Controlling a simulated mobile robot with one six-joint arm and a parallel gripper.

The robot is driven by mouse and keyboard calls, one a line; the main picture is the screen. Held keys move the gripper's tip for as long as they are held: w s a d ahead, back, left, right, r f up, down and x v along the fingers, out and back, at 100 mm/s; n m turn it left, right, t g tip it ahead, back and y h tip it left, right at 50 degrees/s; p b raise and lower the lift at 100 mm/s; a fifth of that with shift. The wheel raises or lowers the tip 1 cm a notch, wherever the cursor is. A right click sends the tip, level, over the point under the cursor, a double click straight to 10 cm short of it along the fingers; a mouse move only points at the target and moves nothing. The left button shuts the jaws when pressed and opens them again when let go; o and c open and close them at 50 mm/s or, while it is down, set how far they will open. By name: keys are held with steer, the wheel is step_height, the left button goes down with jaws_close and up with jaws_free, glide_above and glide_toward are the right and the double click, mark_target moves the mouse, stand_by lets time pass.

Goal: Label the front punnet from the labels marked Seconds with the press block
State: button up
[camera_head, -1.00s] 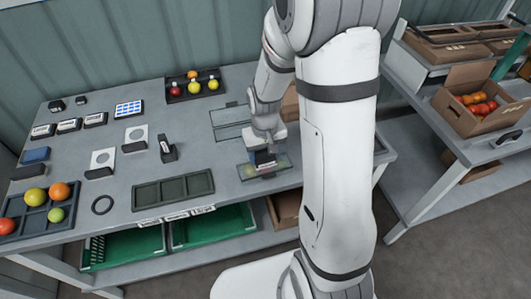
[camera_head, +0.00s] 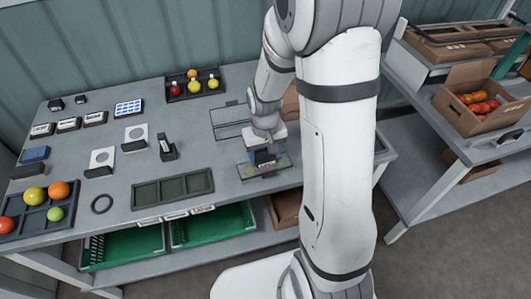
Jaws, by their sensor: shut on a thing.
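My gripper (camera_head: 264,146) is shut on a dark block, which I take to be the press block (camera_head: 264,157). It is over the front punnet (camera_head: 246,172), a clear shallow tray at the table's front edge. Whether the block touches the punnet, and whether a label lies under it, I cannot tell. A second clear punnet (camera_head: 222,131) lies behind it, partly hidden by my arm. Three label holders (camera_head: 68,125) stand in a row at the back left; their print is too small to read.
A dark tray (camera_head: 172,190) lies left of the front punnet. A small upright black holder (camera_head: 168,155) and white cards with rings (camera_head: 103,158) stand further left. Fruit trays (camera_head: 38,222) are at the left and back. Green crates (camera_head: 213,224) sit below.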

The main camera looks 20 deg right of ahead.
steer(key=shift+r+p, duration=2.2)
steer(key=shift+r, duration=0.8)
steer(key=shift+w, duration=0.15)
